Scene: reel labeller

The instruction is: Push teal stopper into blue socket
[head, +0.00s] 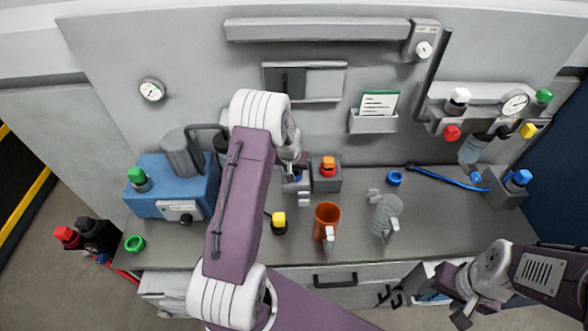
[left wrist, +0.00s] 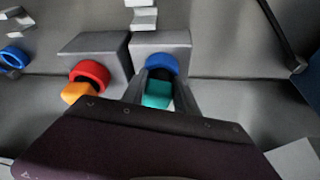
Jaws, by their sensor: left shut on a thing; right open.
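The teal stopper (left wrist: 157,95) sits between the fingers of my left gripper (left wrist: 160,100), which is shut on it. The blue socket (left wrist: 162,64) is a ring on the front of a grey block, directly beyond the stopper in the left wrist view. The stopper lines up with the ring, and a dark part shows between them; I cannot tell how deep it sits. In the head view my left arm covers most of this spot, and the left gripper (head: 298,172) is over the bench there. My right gripper (head: 465,302) is open, low at the right.
Beside the blue socket is a grey block with a red socket (left wrist: 90,72) holding an orange stopper (left wrist: 75,92). On the bench stand a yellow-topped stopper (head: 279,222), an orange cup (head: 326,220) and a grey jug (head: 384,215). A blue machine (head: 165,180) is at the left.

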